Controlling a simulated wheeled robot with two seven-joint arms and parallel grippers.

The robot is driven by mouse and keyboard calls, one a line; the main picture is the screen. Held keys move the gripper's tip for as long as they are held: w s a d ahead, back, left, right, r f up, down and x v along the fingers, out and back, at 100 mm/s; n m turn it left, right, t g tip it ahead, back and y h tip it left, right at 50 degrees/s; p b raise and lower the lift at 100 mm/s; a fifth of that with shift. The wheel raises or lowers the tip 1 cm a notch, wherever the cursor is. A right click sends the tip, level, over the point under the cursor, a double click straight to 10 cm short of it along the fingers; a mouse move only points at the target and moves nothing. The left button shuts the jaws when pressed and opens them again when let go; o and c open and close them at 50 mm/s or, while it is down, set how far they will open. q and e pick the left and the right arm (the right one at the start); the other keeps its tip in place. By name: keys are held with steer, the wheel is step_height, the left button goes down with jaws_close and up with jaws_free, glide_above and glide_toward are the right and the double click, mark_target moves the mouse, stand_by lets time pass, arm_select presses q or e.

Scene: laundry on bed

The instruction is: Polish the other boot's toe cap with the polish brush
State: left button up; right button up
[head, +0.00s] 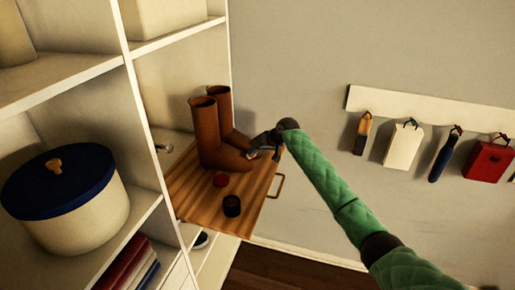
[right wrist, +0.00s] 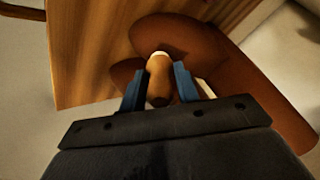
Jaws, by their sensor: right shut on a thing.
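Two brown boots stand upright side by side on a wooden pull-out board (head: 189,192): a nearer boot (head: 206,125) and a farther boot (head: 223,105), partly hidden behind it. My right gripper (head: 259,152) is at their toe end. In the right wrist view, its blue fingers are shut on the polish brush (right wrist: 158,83), which has a rounded wooden handle and a pale tip. That tip is over or against a brown boot (right wrist: 215,55); I cannot tell whether it touches. My left gripper is out of view.
A white shelf unit holds a cream pot with a blue lid (head: 65,205) on the left. The board has a handle (head: 278,186) on its right edge. A wall rail (head: 430,112) with hanging items is at the right. Space before the wall is clear.

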steer(key=shift+s+a+p, duration=0.2)
steer(key=shift+s+p, duration=0.2)
steer(key=shift+s, duration=0.2)
steer(key=shift+s+a+p, duration=0.15)
steer(key=shift+s+p, duration=0.2)
steer(key=shift+s, duration=0.25)
steer(key=shift+w, duration=0.1)
steer(key=shift+w+d+f+b, duration=0.1)
steer(key=shift+w+d+b, duration=0.05)
steer(key=shift+w+b, duration=0.35)
steer(key=shift+w+d+b, duration=0.1)
steer(key=shift+w+b, duration=0.15)
steer(key=shift+w, duration=0.35)
steer(key=shift+w+d+b, duration=0.2)
steer(key=shift+w+b, duration=0.15)
steer(key=shift+w, duration=0.5)
steer(key=shift+r, duration=0.25)
steer(key=r+p, duration=0.1)
steer(key=d+r+p, duration=0.1)
steer(key=r, duration=0.1)
steer(key=d+r+p, duration=0.1)
steer(key=r, duration=0.1)
steer(key=shift+s+d+r, duration=0.15)
steer(key=shift+s+d, duration=0.1)
steer(key=shift+s, duration=0.1)
